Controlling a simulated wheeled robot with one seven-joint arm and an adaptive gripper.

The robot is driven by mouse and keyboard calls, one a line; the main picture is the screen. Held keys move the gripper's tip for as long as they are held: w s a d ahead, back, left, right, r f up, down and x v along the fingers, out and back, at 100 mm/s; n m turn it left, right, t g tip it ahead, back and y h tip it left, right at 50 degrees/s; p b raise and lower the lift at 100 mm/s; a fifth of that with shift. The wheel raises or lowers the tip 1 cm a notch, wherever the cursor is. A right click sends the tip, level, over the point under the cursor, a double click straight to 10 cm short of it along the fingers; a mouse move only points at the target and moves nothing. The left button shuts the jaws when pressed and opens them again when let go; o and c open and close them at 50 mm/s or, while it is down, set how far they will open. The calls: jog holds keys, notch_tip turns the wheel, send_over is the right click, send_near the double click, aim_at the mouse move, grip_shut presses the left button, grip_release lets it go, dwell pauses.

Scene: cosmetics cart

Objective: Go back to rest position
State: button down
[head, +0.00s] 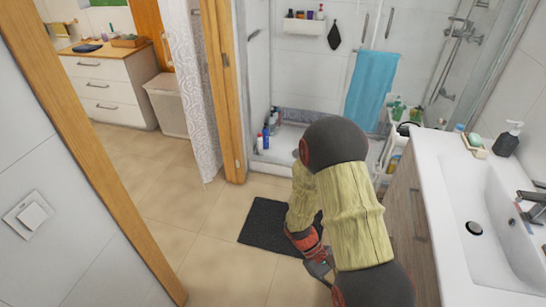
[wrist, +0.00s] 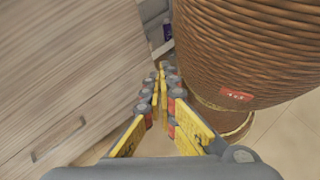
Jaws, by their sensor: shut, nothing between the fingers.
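My gripper (wrist: 163,68) is shut and empty in the wrist view, its yellow and grey fingers together at the tips. In the head view my gripper (head: 322,272) hangs low beside the wood-front vanity (head: 407,205), partly hidden by my bent arm. In the wrist view, wood panelling (wrist: 70,70) fills the left side. A brown ribbed round thing (wrist: 245,45) with a red label is on the right, close to the fingers; I cannot tell what it is.
A white sink (head: 475,205) tops the vanity. A cart with bottles (head: 397,108) stands behind my arm, partly hidden. A dark mat (head: 262,222) lies on the floor. The tiled floor (head: 170,215) to the left is clear. A doorway post (head: 225,100) stands behind it.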

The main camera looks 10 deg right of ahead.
jog(key=w+a+r+m+t+y, duration=0.2)
jog(key=a+r+t, duration=0.2)
jog(key=r, duration=0.4)
jog(key=w+a+r+m+t+y, duration=0.2)
jog(key=w+a+r+t, duration=0.15)
jog(key=r, duration=0.55)
jog(key=s+a+r+t, duration=0.1)
jog(key=r+t, duration=0.1)
jog(key=r, duration=0.3)
jog(key=s+a+r+t, duration=0.1)
jog(key=r+t, duration=0.2)
jog(key=r, duration=0.3)
jog(key=s+a+r+t+y, duration=0.1)
jog(key=s+r+t, duration=0.1)
jog(key=r, duration=0.4)
jog(key=shift+a+r, duration=0.25)
jog(key=shift+a, duration=0.05)
jog(key=shift+w+t, duration=0.1)
jog(key=shift+t, duration=0.15)
